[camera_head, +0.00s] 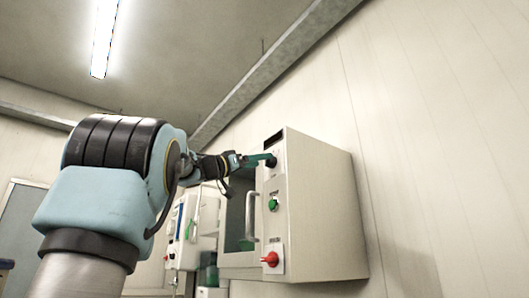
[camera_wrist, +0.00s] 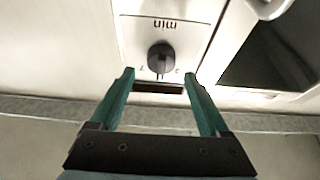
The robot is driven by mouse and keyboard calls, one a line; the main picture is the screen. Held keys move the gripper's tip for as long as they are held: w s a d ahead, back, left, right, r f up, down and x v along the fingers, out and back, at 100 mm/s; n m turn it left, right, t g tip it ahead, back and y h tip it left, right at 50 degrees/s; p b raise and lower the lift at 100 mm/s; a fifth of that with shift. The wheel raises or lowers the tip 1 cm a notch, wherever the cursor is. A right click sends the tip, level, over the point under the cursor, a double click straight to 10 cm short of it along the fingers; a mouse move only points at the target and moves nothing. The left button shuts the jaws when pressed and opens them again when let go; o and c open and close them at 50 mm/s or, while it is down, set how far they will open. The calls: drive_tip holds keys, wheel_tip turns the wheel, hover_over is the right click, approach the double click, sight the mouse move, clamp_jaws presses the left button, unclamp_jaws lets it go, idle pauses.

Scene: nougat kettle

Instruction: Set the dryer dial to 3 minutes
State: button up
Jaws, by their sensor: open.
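The dryer (camera_head: 325,205) is a beige box on the wall in the head view. Its dial (camera_wrist: 161,57) is a round black knob on a pale plate in the wrist view, under the upside-down word "min". A light pointer mark shows at the knob's lower edge in that view; small marks beside it are too blurred to read. My gripper (camera_wrist: 160,76) is open, with its two green fingers on either side of the dial's lower edge and nothing between them visibly gripped. In the head view my gripper (camera_head: 262,159) is at the upper front of the dryer; contact with the dial cannot be told.
Below the dial on the dryer front are a green button (camera_head: 273,205) and a red knob (camera_head: 270,259). A vertical door handle (camera_head: 251,215) stands to their left. A white wall unit (camera_head: 183,235) is further left. The wall (camera_head: 430,130) at right is bare.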

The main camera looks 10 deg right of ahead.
sight(269, 161)
drive_tip(key=shift+p+x, duration=0.55)
drive_tip(key=shift+x, duration=0.7)
clamp_jaws()
